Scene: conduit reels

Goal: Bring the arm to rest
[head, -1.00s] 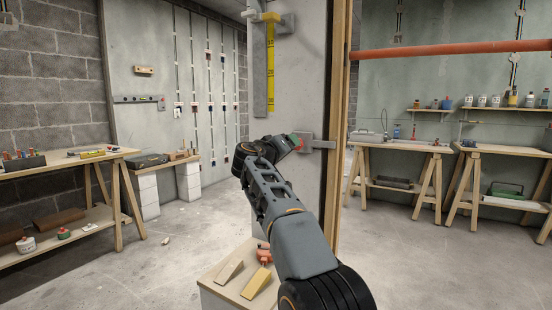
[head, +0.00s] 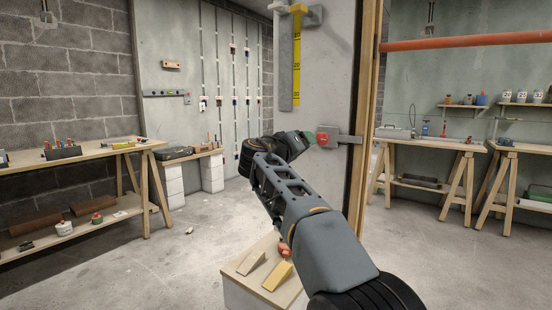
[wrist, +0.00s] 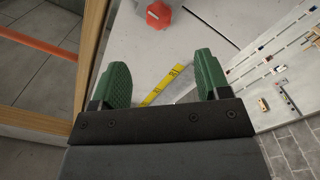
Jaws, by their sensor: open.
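My gripper (wrist: 163,74) has two green ribbed fingers, spread apart with nothing between them. In the head view my gripper (head: 308,138) is at the end of my arm, just left of a red knob (head: 323,138) on a grey latch bar (head: 345,138). In the wrist view the red knob (wrist: 158,14) lies beyond the fingertips, apart from them. My arm reaches from the lower right of the head view up toward the grey panel, and hides part of it.
A wooden door frame (head: 367,110) stands right of the latch. Below my arm, a pedestal (head: 236,287) holds wedges (head: 278,276). Workbenches stand at left (head: 85,156) and right (head: 440,143). A yellow rule (head: 297,60) hangs on the panel. The floor between is mostly open.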

